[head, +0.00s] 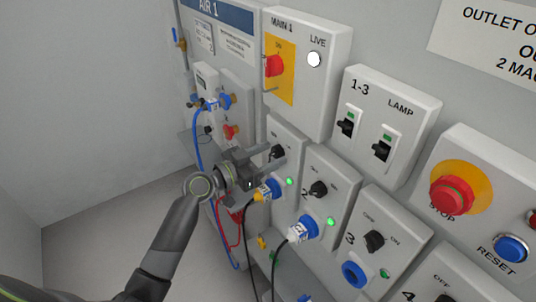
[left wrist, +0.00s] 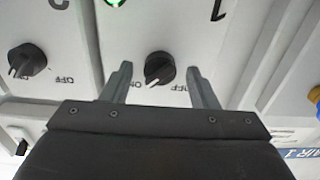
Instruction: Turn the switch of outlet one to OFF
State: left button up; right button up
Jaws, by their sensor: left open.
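Outlet one is a light grey box (head: 290,128) with a black rotary switch (head: 278,151), partly hidden by my gripper in the head view. In the left wrist view, which is upside down, the switch (left wrist: 159,68) shows whole. Its white pointer mark points down and slightly left, turned away from the OFF label on its right. A green lamp (head: 289,181) on this box is lit. My left gripper (head: 273,158) is open, with one finger on each side of the switch and gaps between. I cannot tell how deep the fingertips reach. My right gripper is not in view.
A plug (head: 270,190) with a yellow tag sits in outlet one's socket. Outlet two's switch (head: 318,188) and outlet three's switch (head: 373,241) lie to the right. The MAIN 1 box (head: 330,40) is above. Hoses and cables hang below my gripper.

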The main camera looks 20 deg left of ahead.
pick_arm(q)
jog(key=shift+c, duration=0.3)
jog(key=c, duration=0.9)
